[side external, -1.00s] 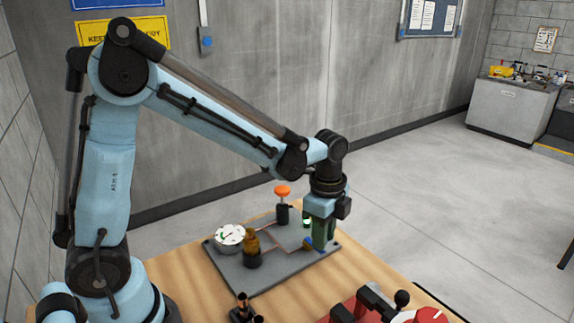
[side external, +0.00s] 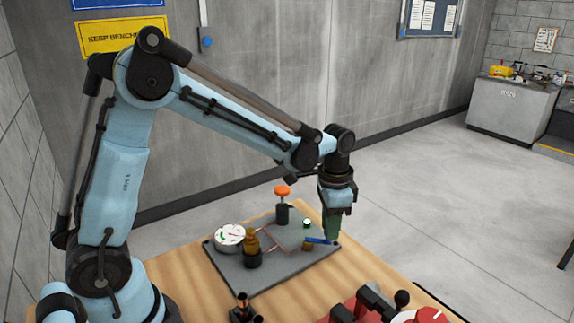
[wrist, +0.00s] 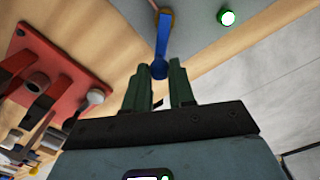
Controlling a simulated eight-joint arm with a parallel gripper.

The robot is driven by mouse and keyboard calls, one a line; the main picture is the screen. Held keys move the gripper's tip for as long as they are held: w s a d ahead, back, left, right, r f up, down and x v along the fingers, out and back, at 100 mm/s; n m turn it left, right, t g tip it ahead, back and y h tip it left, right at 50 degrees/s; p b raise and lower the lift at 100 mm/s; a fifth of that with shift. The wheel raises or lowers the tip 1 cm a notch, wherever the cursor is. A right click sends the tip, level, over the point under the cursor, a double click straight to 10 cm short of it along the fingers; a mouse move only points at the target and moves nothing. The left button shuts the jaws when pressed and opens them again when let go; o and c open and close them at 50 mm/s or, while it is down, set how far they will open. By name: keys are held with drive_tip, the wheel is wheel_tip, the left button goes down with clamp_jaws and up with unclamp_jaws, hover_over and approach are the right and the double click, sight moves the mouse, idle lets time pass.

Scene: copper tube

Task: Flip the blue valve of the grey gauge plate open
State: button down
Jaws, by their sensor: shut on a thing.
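The grey gauge plate (side external: 284,276) lies on the wooden bench. Its blue valve lever (side external: 318,240) sticks out to the right from a small brass body (side external: 307,246) near the plate's right edge. My gripper (side external: 333,238) points down at the lever's outer end. In the wrist view the blue lever (wrist: 163,38) runs down from its brass mount, and its rounded end lies between the two green fingers of my gripper (wrist: 159,72). My gripper is shut on the lever. The exact contact is hard to see.
The plate also carries a round white gauge (side external: 229,234), a brass fitting (side external: 251,242), an orange knob (side external: 282,190) and a green lamp (side external: 307,223). A red fixture with a black lever (side external: 402,299) stands at the front right. The floor beyond the bench is clear.

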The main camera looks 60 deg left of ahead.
drive_tip(key=n, duration=0.1)
drive_tip(key=a+n, duration=0.1)
drive_tip(key=n, duration=0.1)
drive_tip(key=w+n, duration=0.1)
drive_tip(key=shift+a+n, duration=0.3)
drive_tip(key=shift+n, duration=0.1)
drive_tip(key=shift+w+a+n, duration=0.1)
drive_tip(key=shift+a+n, duration=0.35)
drive_tip(key=shift+n, duration=0.7)
drive_tip(key=shift+w+a+n, duration=0.1)
drive_tip(key=shift+a+n, duration=0.35)
drive_tip(key=shift+n, duration=0.7)
drive_tip(key=c, duration=0.9)
unclamp_jaws()
drive_tip(key=shift+c, duration=0.2)
drive_tip(key=shift+r, duration=0.1)
wheel_tip(320, 180, up, 12)
drive_tip(key=shift+s, duration=0.1)
